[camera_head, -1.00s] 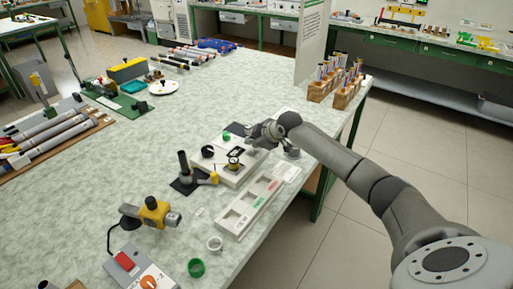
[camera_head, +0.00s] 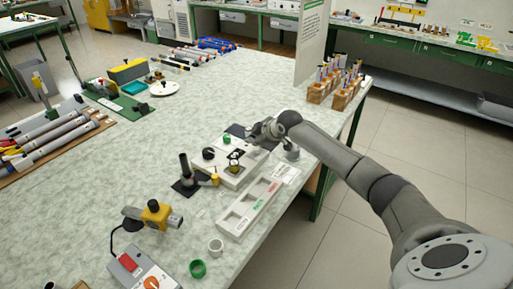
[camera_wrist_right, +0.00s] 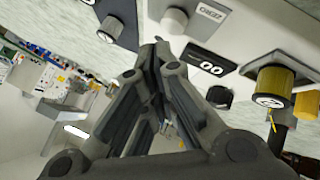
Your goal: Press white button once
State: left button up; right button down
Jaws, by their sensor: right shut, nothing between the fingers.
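The white instrument box (camera_head: 231,172) stands on the bench in the head view, with a black knob and a yellow-and-black cylinder on top. In the right wrist view, a pale round button (camera_wrist_right: 174,20) sits on the box beside a "ZERO" label, and a dark display (camera_wrist_right: 208,62) reads about zero. My right gripper (camera_head: 254,138) is over the far right part of the box. In the wrist view its fingertips (camera_wrist_right: 155,48) are shut with nothing between them, close to the button; contact cannot be told. My left gripper is not in view.
A white slotted tray (camera_head: 236,224) lies in front of the box. A black stand (camera_head: 186,178) is at its left. Wooden racks (camera_head: 318,92) stand behind.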

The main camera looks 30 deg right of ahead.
notch_tip(320, 180, up, 5)
jog(key=p, duration=0.5)
dwell(0.4)
dwell(0.5)
